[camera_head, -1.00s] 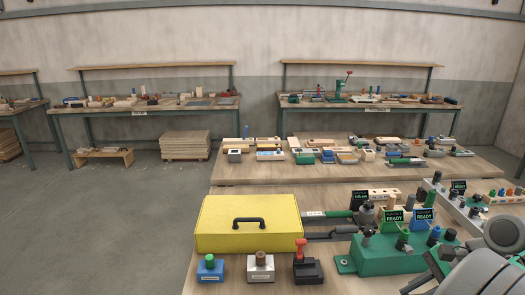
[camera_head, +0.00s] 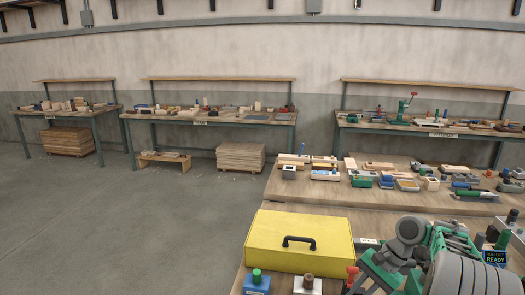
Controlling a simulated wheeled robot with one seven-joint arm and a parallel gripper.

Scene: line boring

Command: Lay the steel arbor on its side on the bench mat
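I cannot make out the steel arbor or the bench mat in the head view. A grey and green jointed assembly that appears to be my arm (camera_head: 472,270) fills the lower right corner. It covers much of the near bench there. I cannot pick out the fingertips of my gripper, so its opening and anything in it are not visible.
A yellow case (camera_head: 300,240) with a black handle lies on the near bench. A blue block (camera_head: 257,284) with a green knob and a pale block (camera_head: 307,286) stand before it. Blocks and tools crowd the bench behind. Open floor (camera_head: 160,235) lies left.

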